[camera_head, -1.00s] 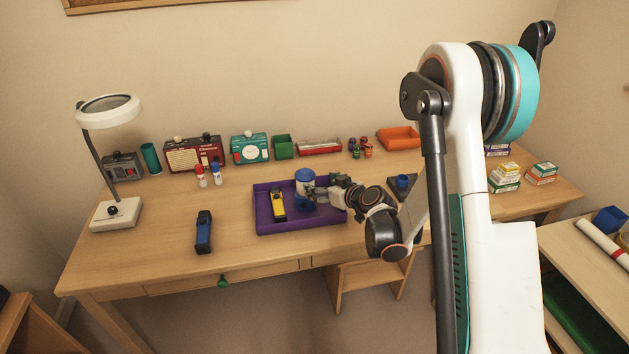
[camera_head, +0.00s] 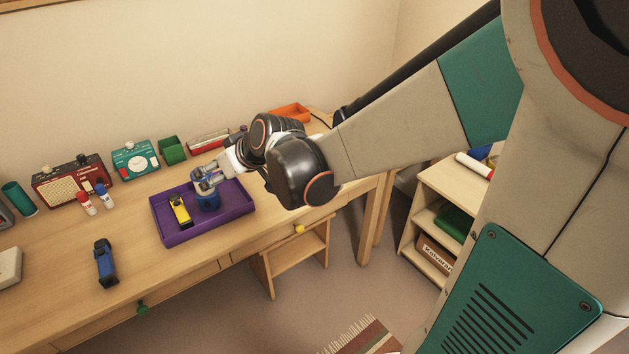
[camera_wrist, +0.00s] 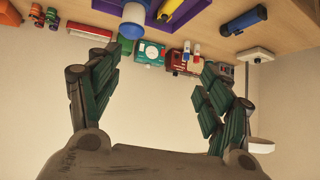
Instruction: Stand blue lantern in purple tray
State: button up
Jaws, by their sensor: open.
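The blue lantern (camera_head: 209,204), with a blue top and a pale body, stands upright in the right part of the purple tray (camera_head: 178,238). My gripper covers part of it in the head view. In the wrist view, which is upside down, the lantern (camera_wrist: 131,30) is at the top, beyond the fingers and apart from them. My gripper (camera_head: 206,179) is at the lantern's upper part in the head view. In the wrist view my gripper (camera_wrist: 158,62) has its fingers spread with nothing between the tips.
A yellow flashlight (camera_head: 180,211) lies in the tray, left of the lantern. A blue flashlight (camera_head: 106,263) lies on the desk.

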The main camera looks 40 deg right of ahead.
jog(key=s+d+r+m+g+h, duration=0.1)
jog(key=s, duration=1)
jog(key=s+d+r+m+g+h, duration=0.1)
jog(key=s+h, duration=0.1)
jog(key=s, duration=1)
jog(key=shift+d+m, duration=0.25)
jog(key=shift+m, duration=0.05)
